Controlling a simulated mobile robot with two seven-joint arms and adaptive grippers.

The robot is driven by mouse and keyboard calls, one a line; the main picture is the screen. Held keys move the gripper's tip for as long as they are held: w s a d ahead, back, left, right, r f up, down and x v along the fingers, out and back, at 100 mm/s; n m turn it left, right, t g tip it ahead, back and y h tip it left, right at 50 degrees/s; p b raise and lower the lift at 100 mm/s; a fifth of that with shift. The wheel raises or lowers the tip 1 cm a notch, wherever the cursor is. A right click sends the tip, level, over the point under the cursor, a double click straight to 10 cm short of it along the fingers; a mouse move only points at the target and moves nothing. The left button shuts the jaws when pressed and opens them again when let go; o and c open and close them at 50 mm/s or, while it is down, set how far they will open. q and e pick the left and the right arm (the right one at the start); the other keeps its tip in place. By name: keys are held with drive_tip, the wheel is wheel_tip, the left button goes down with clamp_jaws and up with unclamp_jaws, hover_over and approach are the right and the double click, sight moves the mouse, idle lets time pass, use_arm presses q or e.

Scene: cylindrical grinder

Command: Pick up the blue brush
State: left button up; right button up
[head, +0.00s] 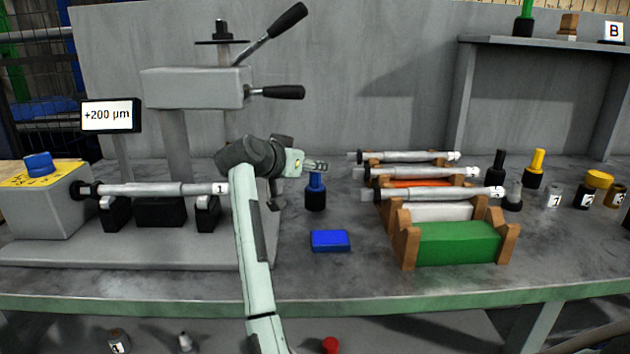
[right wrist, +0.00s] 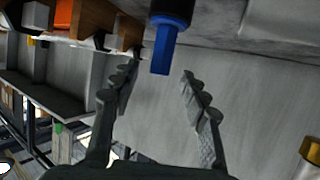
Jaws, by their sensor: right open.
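The blue brush (head: 316,188) stands upright on the bench, with a blue handle above a wide dark base. In the right wrist view the brush (right wrist: 165,50) appears upside down, its handle pointing toward the gap between the fingers. My right gripper (head: 316,166) is at the top of the handle in the head view, partly covering it. In the right wrist view the right gripper (right wrist: 155,82) is open, its fingers spread with nothing between them. The handle end lies just beyond the fingertips, slightly right of the left finger. My left gripper is out of view.
A blue block (head: 330,240) lies in front of the brush. A rack with shafts (head: 457,243) stands to the right, with black (head: 497,166) and yellow (head: 537,168) brushes beyond it. The grinder (head: 195,88) is at left, holding a shaft (head: 160,190).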

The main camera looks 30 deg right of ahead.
drive_tip(key=x, duration=0.3)
drive_tip(key=shift+d, duration=0.1)
clamp_jaws()
drive_tip(key=shift+r, duration=0.1)
